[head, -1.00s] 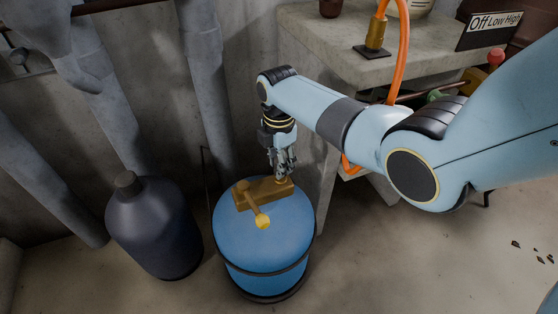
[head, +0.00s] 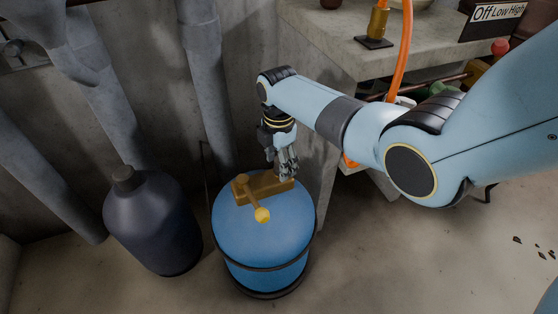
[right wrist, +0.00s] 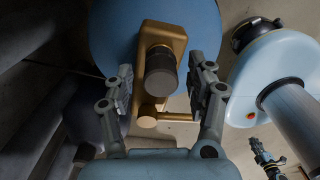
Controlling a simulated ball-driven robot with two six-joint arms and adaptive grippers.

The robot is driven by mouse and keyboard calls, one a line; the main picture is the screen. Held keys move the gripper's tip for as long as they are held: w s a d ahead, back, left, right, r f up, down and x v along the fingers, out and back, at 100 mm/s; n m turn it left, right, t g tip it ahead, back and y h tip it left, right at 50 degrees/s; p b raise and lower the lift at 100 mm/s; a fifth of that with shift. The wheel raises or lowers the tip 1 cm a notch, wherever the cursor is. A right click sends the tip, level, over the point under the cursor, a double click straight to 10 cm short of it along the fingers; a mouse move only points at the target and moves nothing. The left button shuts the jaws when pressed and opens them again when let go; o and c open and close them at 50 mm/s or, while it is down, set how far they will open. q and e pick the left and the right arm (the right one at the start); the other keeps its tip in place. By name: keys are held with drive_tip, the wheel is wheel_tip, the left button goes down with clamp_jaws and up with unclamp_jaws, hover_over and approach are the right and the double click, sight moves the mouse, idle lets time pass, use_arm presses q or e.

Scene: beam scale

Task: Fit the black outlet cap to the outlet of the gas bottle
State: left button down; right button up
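The blue gas bottle (head: 262,232) stands on the floor in the head view, with a brass valve (head: 255,188) on top. In the right wrist view the black outlet cap (right wrist: 161,72) sits in front of a brass collar on the valve (right wrist: 150,35), in line with it. Whether it is fully seated I cannot tell. My right gripper (right wrist: 160,88) is open, one finger on each side of the cap with gaps between. In the head view my right gripper (head: 287,165) hides the cap. A small gripper, apparently my left (right wrist: 265,155), shows in the right wrist view, fingers unclear.
A dark bottle (head: 152,225) stands left of the gas bottle. Grey pipes (head: 205,80) run down the wall behind. A concrete bench (head: 335,42) with an orange hose (head: 402,45) is at the back right. The floor at the front right is mostly clear.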

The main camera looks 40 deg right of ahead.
drive_tip(key=shift+r, duration=0.15)
wheel_tip(320, 180, up, 12)
idle(0.5)
drive_tip(key=s+f+m+p, duration=0.1)
drive_tip(key=s+f+m, duration=0.5)
drive_tip(key=s+f, duration=0.5)
drive_tip(key=s+f+m, duration=0.6)
drive_tip(key=s+f, duration=0.5)
drive_tip(key=s, duration=1.1)
drive_tip(key=s+f+m+h+p, duration=0.1)
drive_tip(key=s+f+m, duration=0.4)
drive_tip(key=s+f, duration=0.6)
drive_tip(key=s, duration=0.5)
drive_tip(key=shift+s+d+f+m+p, duration=0.3)
drive_tip(key=shift+s+m+p, duration=0.05)
drive_tip(key=shift+m, duration=0.05)
